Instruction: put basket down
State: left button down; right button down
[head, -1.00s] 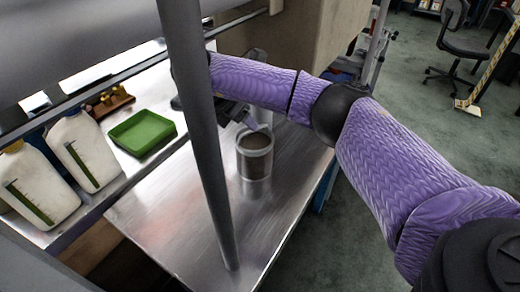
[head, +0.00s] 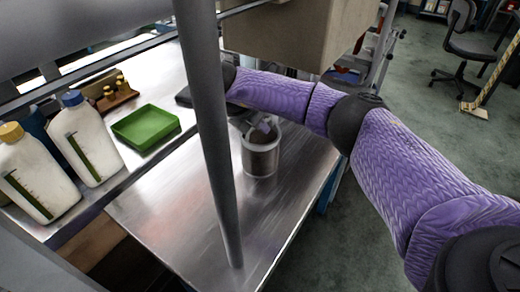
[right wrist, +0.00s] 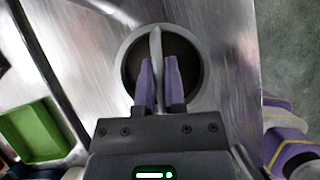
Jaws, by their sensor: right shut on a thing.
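The basket (head: 261,158) is a grey cylindrical container with a dark inside, upright at the metal table (head: 175,215). Its round rim (right wrist: 195,88) and the thin bar handle across it (right wrist: 156,45) show from above in the right wrist view. My right gripper (right wrist: 159,80) has its two purple fingers closed on the handle, over the basket's opening. In the head view the right gripper (head: 262,128) is small at the basket's top. The basket's base looks at or very near the tabletop; I cannot tell if it touches. My left gripper is not in view.
A grey post (head: 213,140) stands in front of the table, left of the basket. A green tray (head: 146,127), white bottles (head: 92,137) and a brown rack (head: 115,95) sit on the left surface. A beige box (head: 290,38) is behind. The table front is clear.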

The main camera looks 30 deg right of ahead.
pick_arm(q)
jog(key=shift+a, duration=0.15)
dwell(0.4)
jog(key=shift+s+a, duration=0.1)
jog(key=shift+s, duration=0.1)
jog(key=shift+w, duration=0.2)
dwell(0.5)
